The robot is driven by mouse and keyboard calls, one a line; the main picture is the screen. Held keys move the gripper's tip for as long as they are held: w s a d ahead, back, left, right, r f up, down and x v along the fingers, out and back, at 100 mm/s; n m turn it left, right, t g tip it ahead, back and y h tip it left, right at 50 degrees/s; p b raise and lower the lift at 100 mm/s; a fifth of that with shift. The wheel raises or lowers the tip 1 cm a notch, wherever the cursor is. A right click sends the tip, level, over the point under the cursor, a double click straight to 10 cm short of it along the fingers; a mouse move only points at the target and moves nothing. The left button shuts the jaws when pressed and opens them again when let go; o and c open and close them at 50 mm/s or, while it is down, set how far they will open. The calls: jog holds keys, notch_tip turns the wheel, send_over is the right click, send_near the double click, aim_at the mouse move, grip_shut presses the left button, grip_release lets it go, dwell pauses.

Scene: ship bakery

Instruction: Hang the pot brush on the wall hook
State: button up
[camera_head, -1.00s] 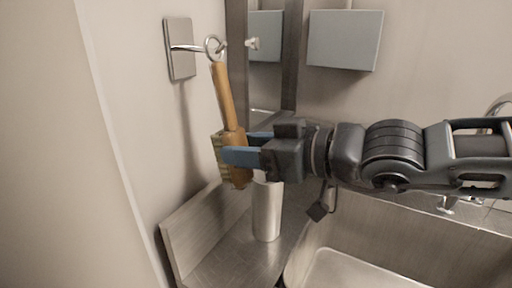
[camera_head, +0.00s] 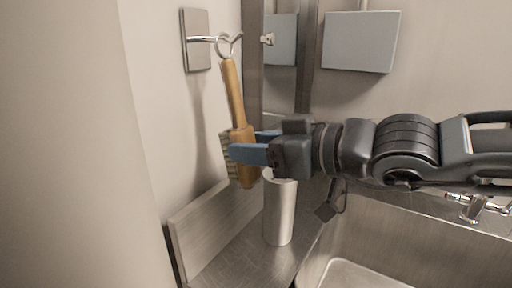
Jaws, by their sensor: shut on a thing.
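The pot brush (camera_head: 235,95) has a wooden handle, a pale-bristled head at the bottom and a metal ring (camera_head: 224,47) at the top. It hangs nearly upright, its top tilted slightly left. My gripper (camera_head: 250,146) comes from the right, its blue fingers shut on the brush near its head. The wall hook (camera_head: 203,39) is a metal rod on a square plate (camera_head: 194,52) on the left wall. The ring overlaps the hook's curved outer end in the picture; I cannot tell whether the hook passes through it.
A metal cylinder (camera_head: 279,211) stands on the steel counter just below my gripper. A sink (camera_head: 375,240) with a tap (camera_head: 473,207) is at lower right. A grey box (camera_head: 360,42) is on the back wall. A raised edge board (camera_head: 212,228) runs along the left wall.

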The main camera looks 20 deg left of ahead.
dwell(0.3)
jog(key=o, duration=1.3)
